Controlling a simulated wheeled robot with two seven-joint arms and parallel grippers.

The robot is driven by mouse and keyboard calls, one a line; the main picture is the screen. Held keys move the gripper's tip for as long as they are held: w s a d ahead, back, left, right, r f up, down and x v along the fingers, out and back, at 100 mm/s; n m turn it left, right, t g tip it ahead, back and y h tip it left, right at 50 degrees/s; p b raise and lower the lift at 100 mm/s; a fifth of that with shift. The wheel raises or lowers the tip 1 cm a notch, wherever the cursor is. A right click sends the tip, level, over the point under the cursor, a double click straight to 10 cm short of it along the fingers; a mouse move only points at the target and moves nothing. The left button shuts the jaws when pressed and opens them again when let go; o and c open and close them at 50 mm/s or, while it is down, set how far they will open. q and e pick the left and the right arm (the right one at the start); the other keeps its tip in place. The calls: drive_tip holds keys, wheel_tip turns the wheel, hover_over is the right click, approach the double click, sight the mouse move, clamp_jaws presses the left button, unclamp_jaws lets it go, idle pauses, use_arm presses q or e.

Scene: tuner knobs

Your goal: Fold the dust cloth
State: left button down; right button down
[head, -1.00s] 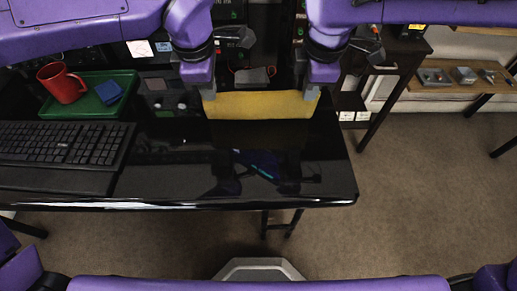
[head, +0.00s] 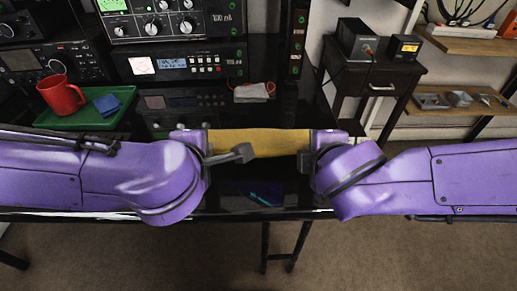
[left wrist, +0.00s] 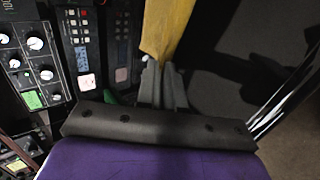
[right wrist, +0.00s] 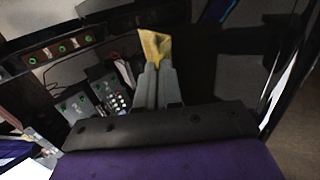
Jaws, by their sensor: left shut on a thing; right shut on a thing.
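The yellow dust cloth (head: 258,142) is stretched between my two grippers above the black desk in the head view. My left gripper (head: 208,143) is shut on its left end, and my right gripper (head: 309,141) is shut on its right end. In the left wrist view the cloth (left wrist: 165,28) runs away from the shut fingers (left wrist: 163,75). In the right wrist view the cloth (right wrist: 154,47) shows as a short folded piece at the tips of the shut fingers (right wrist: 154,75). Its underside is hidden.
A green tray (head: 60,118) with a red mug (head: 62,95) and a blue block (head: 107,105) stands at left. Radio units (head: 185,65) line the back. A grey-white item (head: 253,92) lies behind the cloth. A dark side table (head: 375,75) stands at right.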

use_arm(q)
drive_tip(key=shift+s+f, duration=0.25)
use_arm(e)
drive_tip(key=shift+s+f+t, duration=0.2)
drive_tip(key=shift+s+t, duration=0.05)
drive_tip(key=shift+t, duration=0.05)
use_arm(q)
drive_tip(key=shift+t, duration=0.3)
drive_tip(key=c, duration=1)
unclamp_jaws()
use_arm(e)
drive_tip(key=c, duration=1)
unclamp_jaws()
drive_tip(key=shift+w, duration=0.1)
use_arm(q)
drive_tip(key=shift+r, duration=0.1)
use_arm(e)
drive_tip(key=shift+r, duration=0.1)
